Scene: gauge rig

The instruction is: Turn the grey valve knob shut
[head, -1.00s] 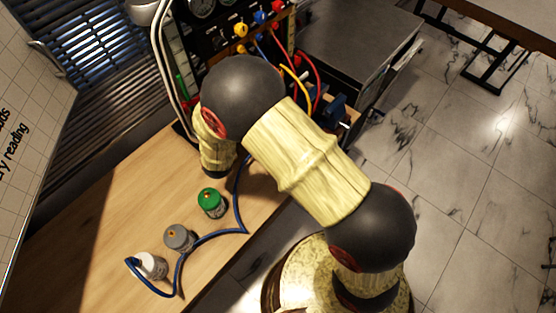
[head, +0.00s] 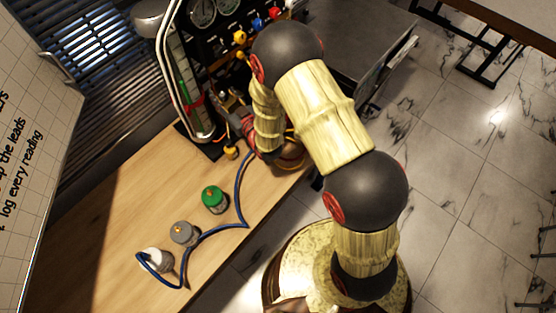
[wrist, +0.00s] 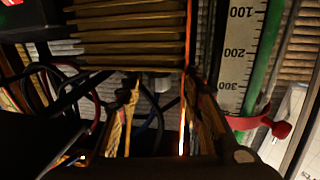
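A short grey cylinder with a grey top and a small orange mark (head: 184,233) stands on the wooden bench in the head view; it looks like the grey knob. It stands between a green-topped one (head: 214,198) and a white one (head: 157,261). My gripper (head: 232,103) is far up and right of it, close in front of the gauge rig, partly hidden by my arm. In the wrist view my gripper's two fingers (wrist: 160,85) stand apart with nothing clearly held between them. The grey knob does not show in the wrist view.
The rig's upright scale with a green column (head: 184,85) stands beside my gripper; its scale (wrist: 240,55) and red pointer (wrist: 270,124) show in the wrist view. A blue hose (head: 242,190) lies along the cylinders. A yellow piece (head: 231,153) sits below the rig. The bench's left part is clear.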

